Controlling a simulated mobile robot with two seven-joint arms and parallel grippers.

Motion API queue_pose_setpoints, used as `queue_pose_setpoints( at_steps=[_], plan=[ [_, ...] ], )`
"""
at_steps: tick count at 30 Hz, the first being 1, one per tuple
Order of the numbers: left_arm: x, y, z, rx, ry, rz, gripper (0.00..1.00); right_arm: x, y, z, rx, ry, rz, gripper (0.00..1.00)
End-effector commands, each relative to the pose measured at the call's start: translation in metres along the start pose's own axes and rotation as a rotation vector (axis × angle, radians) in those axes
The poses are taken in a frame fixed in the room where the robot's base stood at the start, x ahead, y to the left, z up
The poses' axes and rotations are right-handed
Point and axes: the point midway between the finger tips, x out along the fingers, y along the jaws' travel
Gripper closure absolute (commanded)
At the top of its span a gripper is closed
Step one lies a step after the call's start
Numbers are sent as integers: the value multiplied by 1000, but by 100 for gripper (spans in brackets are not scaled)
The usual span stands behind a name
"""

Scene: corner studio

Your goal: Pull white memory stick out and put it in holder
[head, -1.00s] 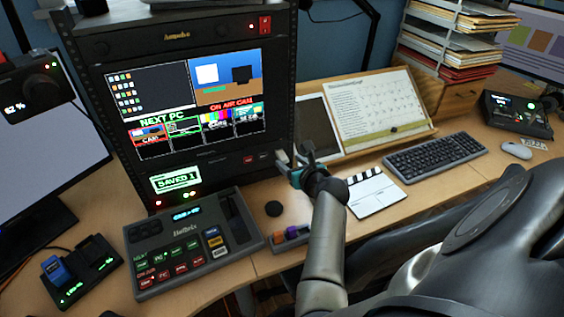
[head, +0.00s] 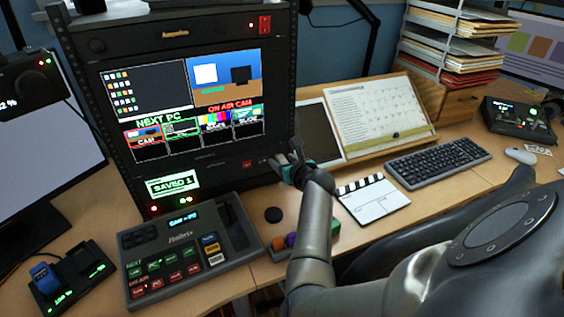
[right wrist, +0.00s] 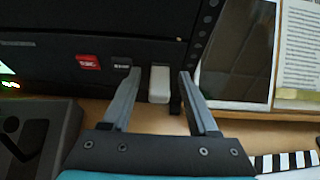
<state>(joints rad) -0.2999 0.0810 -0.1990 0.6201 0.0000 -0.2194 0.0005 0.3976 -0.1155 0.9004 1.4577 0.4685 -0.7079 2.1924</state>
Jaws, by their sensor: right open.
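The white memory stick (right wrist: 159,84) sticks out of the lower front of the black rack unit, beside a small black label and a red one. My right gripper (right wrist: 159,72) is open, with one finger on each side of the stick and visible gaps between. In the head view my right gripper (head: 286,160) is at the rack's lower right corner, and I cannot make out the stick clearly there. A small holder with orange, purple and green pieces (head: 290,240) lies on the desk below, partly hidden by my right arm. My left gripper is not in view.
The black rack (head: 225,170) with its screen stands behind. A clapperboard (head: 372,200) and a keyboard (head: 438,162) lie right of my arm.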

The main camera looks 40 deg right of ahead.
Motion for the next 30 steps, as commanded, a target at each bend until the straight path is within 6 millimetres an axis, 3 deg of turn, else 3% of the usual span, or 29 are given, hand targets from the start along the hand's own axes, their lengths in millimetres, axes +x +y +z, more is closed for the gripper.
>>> queue_pose_setpoints(
  at_steps=[30],
  plan=[
    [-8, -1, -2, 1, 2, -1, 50, 0, 0, 0, 0, 0, 0, 40]
  ],
)
